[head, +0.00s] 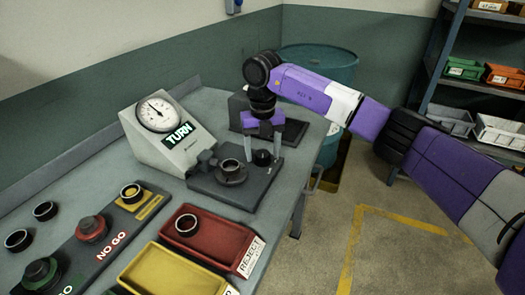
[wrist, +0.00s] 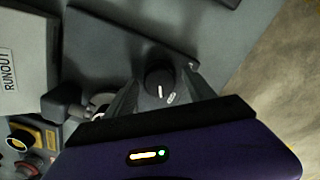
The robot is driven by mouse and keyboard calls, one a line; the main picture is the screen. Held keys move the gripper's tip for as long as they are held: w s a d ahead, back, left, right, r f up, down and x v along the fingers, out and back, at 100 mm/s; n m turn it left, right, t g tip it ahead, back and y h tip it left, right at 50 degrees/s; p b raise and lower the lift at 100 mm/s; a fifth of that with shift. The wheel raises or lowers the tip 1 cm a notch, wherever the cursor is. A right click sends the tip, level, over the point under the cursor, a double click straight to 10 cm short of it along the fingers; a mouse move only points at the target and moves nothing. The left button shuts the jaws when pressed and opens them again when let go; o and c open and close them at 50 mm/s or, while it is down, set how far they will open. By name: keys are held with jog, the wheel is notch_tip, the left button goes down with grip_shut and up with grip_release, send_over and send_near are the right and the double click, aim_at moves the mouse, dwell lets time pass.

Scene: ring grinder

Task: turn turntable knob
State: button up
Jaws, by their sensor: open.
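The turntable knob (head: 262,158) is small, round and dark, and stands at the right corner of the dark turntable base (head: 236,198). In the wrist view the knob (wrist: 160,80) shows a white mark on its top. My gripper (head: 263,150) points down over it, fingers apart. In the wrist view my gripper (wrist: 164,82) has one finger on each side of the knob; I cannot tell whether they touch it. A metal ring (head: 230,166) sits on the turntable, beside the knob. The gauge box (head: 172,140) with a round dial and a TURN sign stands behind the turntable.
A red REJECT tray (head: 240,262) holding a ring and a yellow tray (head: 140,284) lie in front. A gauge board (head: 70,262) with NO GO lettering is at the left. A dark block (head: 293,131) stands behind my gripper. The floor at right is open.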

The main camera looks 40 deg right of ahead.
jog(key=c, duration=1.4)
jog(key=shift+o, duration=0.2)
jog(key=shift+n, duration=0.5)
jog(key=n, duration=0.5)
jog(key=shift+n+b, duration=0.3)
jog(key=n, duration=0.6)
jog(key=shift+b, duration=0.3)
jog(key=n, duration=0.6)
jog(key=shift+n, duration=0.4)
jog(key=n, duration=0.5)
jog(key=shift+n, duration=0.3)
